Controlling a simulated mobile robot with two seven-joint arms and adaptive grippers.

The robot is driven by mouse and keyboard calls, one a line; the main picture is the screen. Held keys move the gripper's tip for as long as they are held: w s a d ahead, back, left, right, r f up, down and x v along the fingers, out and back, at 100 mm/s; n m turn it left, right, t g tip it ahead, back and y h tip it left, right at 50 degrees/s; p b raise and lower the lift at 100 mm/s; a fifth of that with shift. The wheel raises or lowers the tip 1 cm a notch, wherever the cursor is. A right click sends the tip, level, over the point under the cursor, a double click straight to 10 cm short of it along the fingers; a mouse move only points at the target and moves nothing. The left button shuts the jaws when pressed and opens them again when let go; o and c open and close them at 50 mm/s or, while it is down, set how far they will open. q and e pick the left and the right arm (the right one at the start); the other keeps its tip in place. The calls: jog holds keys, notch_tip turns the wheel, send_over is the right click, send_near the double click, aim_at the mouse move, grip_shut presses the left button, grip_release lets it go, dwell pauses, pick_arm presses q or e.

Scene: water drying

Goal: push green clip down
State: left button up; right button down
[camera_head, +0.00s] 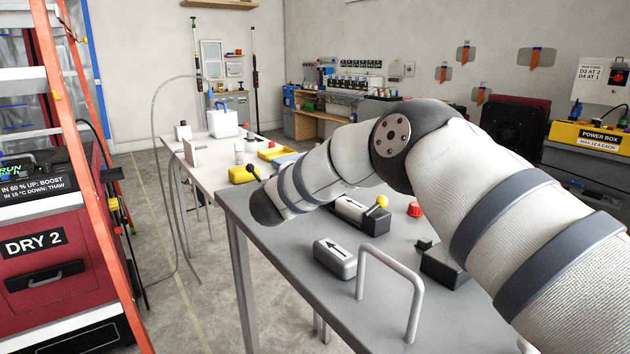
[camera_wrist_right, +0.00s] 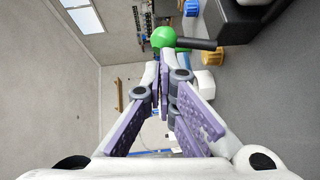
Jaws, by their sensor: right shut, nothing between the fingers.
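A green ball knob (camera_wrist_right: 163,38) on a black lever (camera_wrist_right: 198,44) shows in the right wrist view, the lever running right towards a black block (camera_wrist_right: 236,20). I take this green-tipped lever as the clip. My right gripper (camera_wrist_right: 166,58), with purple finger pads, is shut and empty. Its tips are close to the knob's underside in the picture; I cannot tell if they touch. In the head view my right arm crosses the grey table and hides the gripper tips and the green knob. My left gripper is not in view.
On the grey table (camera_head: 275,235) stand a yellow-knobbed lever (camera_head: 382,201), a red knob (camera_head: 414,209), a grey block with an arrow (camera_head: 335,258) and a white bar handle (camera_head: 391,262). An orange ladder (camera_head: 112,225) stands at left. Floor between them is open.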

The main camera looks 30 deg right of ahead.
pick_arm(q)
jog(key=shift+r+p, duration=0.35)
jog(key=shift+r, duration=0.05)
pick_arm(e)
jog(key=shift+m+g+y, duration=0.4)
jog(key=shift+m+y, duration=0.1)
jog(key=shift+y, duration=0.1)
jog(key=shift+w+d+r, duration=0.15)
jog(key=shift+d, duration=1.15)
jog(key=shift+w+d+r, duration=0.15)
jog(key=shift+d, duration=1.15)
